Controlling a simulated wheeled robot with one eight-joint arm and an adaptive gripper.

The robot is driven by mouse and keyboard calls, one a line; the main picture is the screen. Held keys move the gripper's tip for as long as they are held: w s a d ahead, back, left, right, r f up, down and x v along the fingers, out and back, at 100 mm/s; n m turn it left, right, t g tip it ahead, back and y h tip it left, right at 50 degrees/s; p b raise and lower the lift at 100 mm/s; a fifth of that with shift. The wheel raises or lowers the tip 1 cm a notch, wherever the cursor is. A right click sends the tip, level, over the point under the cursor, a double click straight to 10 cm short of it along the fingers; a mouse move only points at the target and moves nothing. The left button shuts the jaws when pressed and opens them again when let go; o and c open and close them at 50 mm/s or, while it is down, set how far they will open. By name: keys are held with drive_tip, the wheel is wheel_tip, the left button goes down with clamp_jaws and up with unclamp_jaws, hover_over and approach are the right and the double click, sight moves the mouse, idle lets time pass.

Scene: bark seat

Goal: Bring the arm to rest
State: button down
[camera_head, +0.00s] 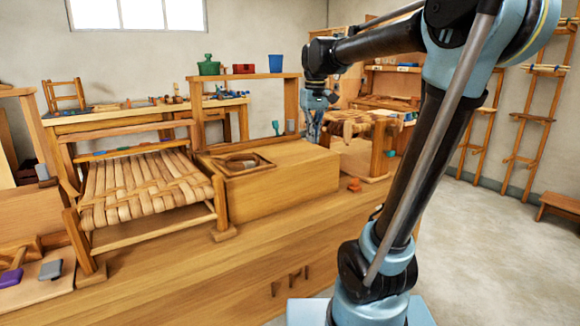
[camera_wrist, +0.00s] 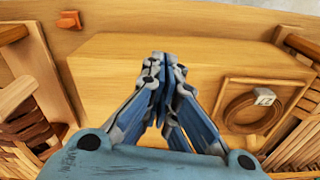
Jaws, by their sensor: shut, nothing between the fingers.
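My gripper (camera_head: 316,128) hangs from the raised arm, above the far right part of the wooden block on the bench. In the wrist view my gripper (camera_wrist: 160,60) has its fingers drawn together, with nothing between them. The plain wooden block top (camera_wrist: 110,80) lies below the fingers. The arm is bent, with its upper link reaching left across the picture. The gripper appears clear of the surfaces around it, though its exact height is hard to tell.
A woven bark seat (camera_head: 135,185) stands left of the block (camera_head: 300,170). A tray (camera_head: 212,171) sits on the block; the wrist view shows a brown coil (camera_wrist: 236,112) in it. A shelf (camera_head: 262,76) holds a green pot (camera_head: 208,67) and blue cup (camera_head: 276,63).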

drive_tip(key=s+d+f+m, duration=0.1)
drive_tip(key=s+d+f, duration=0.2)
drive_tip(key=s+f, duration=0.4)
drive_tip(key=s+d+f+m+t, duration=0.1)
drive_tip(key=s+d+f, duration=0.3)
drive_tip(key=s+f, duration=0.4)
drive_tip(key=s+d+f+m, duration=0.2)
drive_tip(key=s+d+f, duration=0.2)
drive_tip(key=s+f, duration=0.3)
wheel_tip(320, 180, down, 3)
drive_tip(key=shift+s+d+r, duration=0.1)
drive_tip(key=shift+s+d, duration=0.15)
drive_tip(key=shift+s, duration=0.15)
drive_tip(key=shift+w+f, duration=0.2)
drive_tip(key=shift+w, duration=0.25)
